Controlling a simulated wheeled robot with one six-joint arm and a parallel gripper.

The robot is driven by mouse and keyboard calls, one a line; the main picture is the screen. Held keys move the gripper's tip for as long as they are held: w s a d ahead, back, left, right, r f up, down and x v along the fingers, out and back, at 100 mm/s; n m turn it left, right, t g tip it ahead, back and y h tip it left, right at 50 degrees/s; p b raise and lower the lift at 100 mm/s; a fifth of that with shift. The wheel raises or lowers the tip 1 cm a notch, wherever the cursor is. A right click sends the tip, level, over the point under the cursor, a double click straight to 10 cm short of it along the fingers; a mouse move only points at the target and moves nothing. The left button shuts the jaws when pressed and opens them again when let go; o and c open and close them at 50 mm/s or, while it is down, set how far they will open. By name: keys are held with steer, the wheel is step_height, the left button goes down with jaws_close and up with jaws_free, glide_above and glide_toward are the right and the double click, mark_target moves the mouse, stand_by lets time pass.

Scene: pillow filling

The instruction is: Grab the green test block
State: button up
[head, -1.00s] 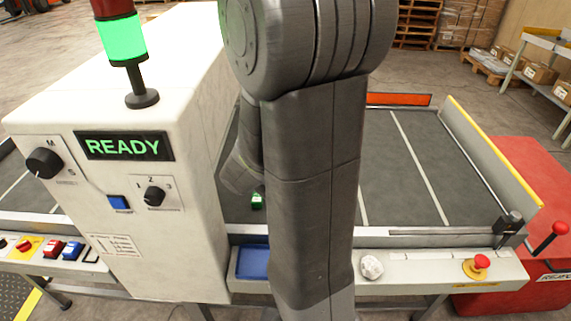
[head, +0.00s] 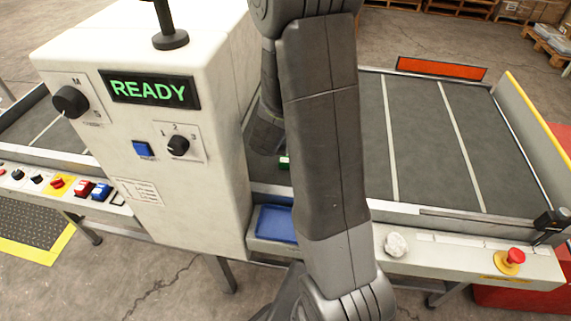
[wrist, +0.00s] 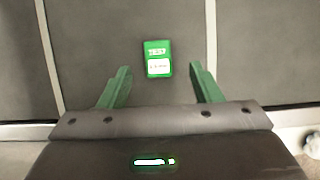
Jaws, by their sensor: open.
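The green test block (wrist: 158,58), with a white label reading TEST, lies on the dark conveyor belt (wrist: 260,50). In the wrist view it sits just beyond my fingertips, between their lines and apart from both. My gripper (wrist: 160,76) is open and empty, its two green fingers spread wide. In the head view only a small part of the green block (head: 284,162) shows beside my arm, and my arm hides my gripper there.
A white machine housing (head: 200,200) with a READY display stands left of my arm. A red button (head: 515,256) is at the right. The belt right of my arm is clear.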

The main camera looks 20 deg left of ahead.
steer(key=b+x, duration=0.1)
steer(key=x, duration=0.1)
steer(key=b+x, duration=0.2)
steer(key=x, duration=0.1)
steer(key=shift+s+a+f, duration=0.15)
steer(key=shift+s+f, duration=0.05)
steer(key=shift+f, duration=0.05)
steer(key=shift+r, duration=0.1)
steer(key=c, duration=1.1)
